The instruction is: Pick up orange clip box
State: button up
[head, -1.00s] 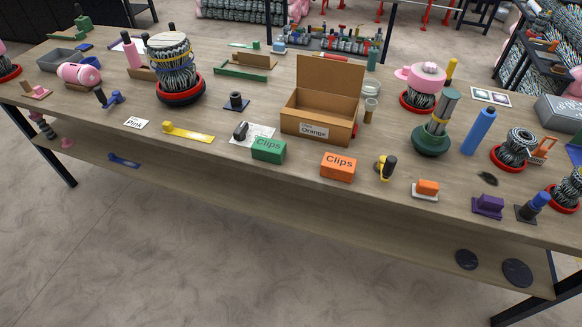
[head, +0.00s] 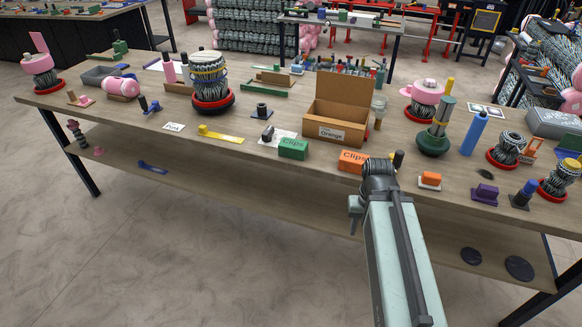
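The orange clip box (head: 350,161), labelled "Clips", lies near the front edge of the wooden table. Its right end is partly hidden behind the dark end of my arm. My gripper (head: 379,172) is at the end of the arm, which reaches in from the bottom of the head view. It appears just right of and in front of the box. Its fingers cannot be made out, and I cannot tell whether it touches the box.
A green clip box (head: 293,148) sits left of the orange one. An open cardboard box (head: 336,128) labelled "Orange" stands behind. A small orange block on a white base (head: 429,180) and a purple block (head: 485,192) lie to the right. The floor in front is clear.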

aim_at(348, 161)
jog(key=u, duration=1.7)
jog(key=i, duration=0.75)
